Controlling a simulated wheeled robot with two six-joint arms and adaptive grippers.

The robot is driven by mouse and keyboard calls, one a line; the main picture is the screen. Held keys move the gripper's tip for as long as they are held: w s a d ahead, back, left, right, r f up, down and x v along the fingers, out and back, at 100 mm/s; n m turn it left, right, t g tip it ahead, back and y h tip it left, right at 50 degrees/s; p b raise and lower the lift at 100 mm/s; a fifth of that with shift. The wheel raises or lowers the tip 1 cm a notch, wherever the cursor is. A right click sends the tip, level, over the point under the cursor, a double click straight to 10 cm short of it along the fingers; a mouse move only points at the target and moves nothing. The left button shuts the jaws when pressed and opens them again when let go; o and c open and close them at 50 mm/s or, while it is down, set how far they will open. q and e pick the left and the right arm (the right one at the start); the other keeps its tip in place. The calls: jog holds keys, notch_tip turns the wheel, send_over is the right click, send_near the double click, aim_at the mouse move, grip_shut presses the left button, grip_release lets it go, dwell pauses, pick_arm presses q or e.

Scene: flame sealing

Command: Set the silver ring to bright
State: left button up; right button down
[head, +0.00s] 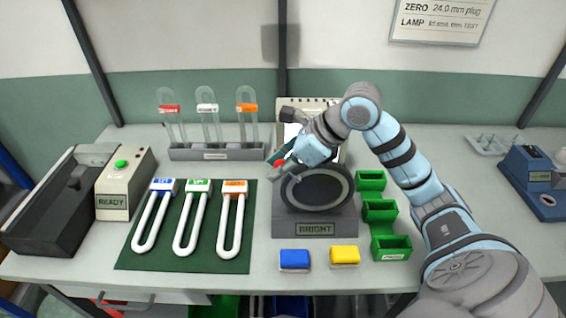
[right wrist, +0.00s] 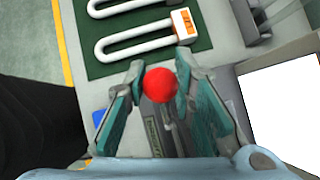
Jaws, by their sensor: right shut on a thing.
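The silver ring (head: 349,198) stands around a dark round disc on a grey base, whose front plate reads BRIGHT (head: 316,229). A red ball knob (head: 279,164) sits at the upper left of the ring; it also shows in the right wrist view (right wrist: 160,85). My right gripper (head: 284,160) reaches in from above and is shut on the red knob. In the right wrist view its teal fingers (right wrist: 155,88) lie on both sides of the knob. How the knob joins the ring is hidden. My left gripper is not in view.
A green mat (head: 185,262) with several white U-shaped tubes lies left of the base. A rack (head: 215,153) of tubes stands behind it. Blue (head: 294,259) and yellow (head: 344,255) blocks lie in front. Green bins (head: 391,248) stand to the right.

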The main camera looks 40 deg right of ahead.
jog(key=shift+w+a+f, duration=0.1)
dwell(0.3)
jog(key=c, duration=1.3)
grip_release()
jog(key=shift+a, duration=0.1)
jog(key=shift+c, duration=0.2)
jog(key=v, duration=0.7)
jog(key=shift+d+r, duration=0.2)
jog(key=shift+r, duration=0.05)
